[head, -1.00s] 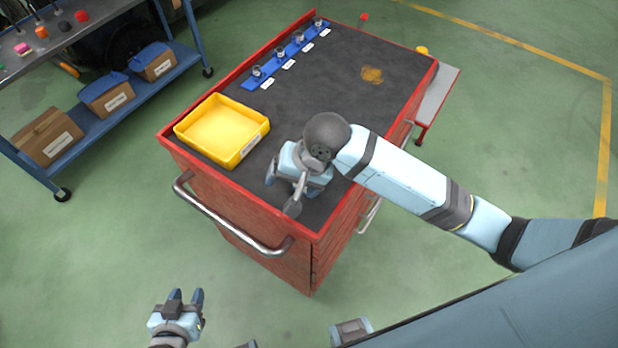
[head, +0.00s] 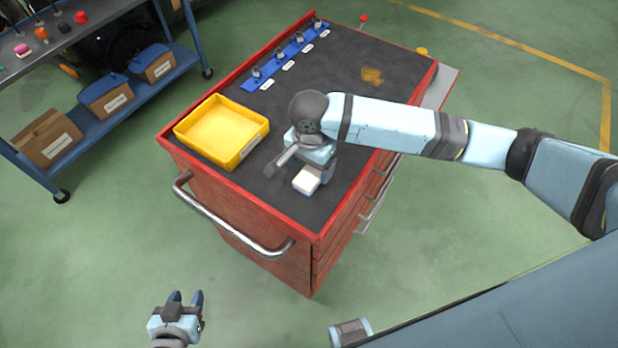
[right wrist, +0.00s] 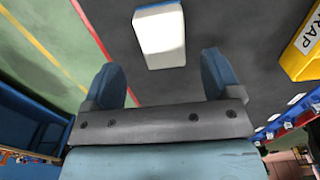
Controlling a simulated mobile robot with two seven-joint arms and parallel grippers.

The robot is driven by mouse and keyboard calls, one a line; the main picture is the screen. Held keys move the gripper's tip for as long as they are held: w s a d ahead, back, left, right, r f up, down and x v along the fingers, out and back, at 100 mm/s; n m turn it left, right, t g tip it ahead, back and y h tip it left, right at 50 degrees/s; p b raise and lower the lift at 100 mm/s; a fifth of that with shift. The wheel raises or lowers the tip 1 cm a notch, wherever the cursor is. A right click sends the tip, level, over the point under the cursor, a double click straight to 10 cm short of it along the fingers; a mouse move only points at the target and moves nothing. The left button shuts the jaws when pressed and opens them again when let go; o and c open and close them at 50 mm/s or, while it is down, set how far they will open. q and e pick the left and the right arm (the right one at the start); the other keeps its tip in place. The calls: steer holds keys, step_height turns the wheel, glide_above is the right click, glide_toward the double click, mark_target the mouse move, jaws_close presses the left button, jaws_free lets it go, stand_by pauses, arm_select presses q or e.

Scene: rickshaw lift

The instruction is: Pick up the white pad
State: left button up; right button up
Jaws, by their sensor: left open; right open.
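The white pad (head: 307,180) is a small block with rounded edges. It lies on the dark top of the red cabinet (head: 330,213), near its front right corner. In the right wrist view the pad (right wrist: 161,36) is just beyond the fingertips, roughly centred between them, with nothing between the fingers. My right gripper (head: 314,160) is open beside the pad on its far side; its fingers also show in the wrist view (right wrist: 163,77). Its fingers are partly hidden in the head view. My left gripper (head: 187,296) is open and empty, low in front of the cabinet.
A yellow tray (head: 181,131) sits on the cabinet top, left of my right gripper. A blue rack (head: 271,72) with metal pieces and labels stands at the back left edge. A metal handle (head: 229,223) juts out in front. A blue shelf cart (head: 95,122) stands at left.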

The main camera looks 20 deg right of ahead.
mark_target(309, 176)
steer(key=shift+w+f, duration=0.15)
steer(key=shift+f, duration=2.75)
steer(key=c, duration=1)
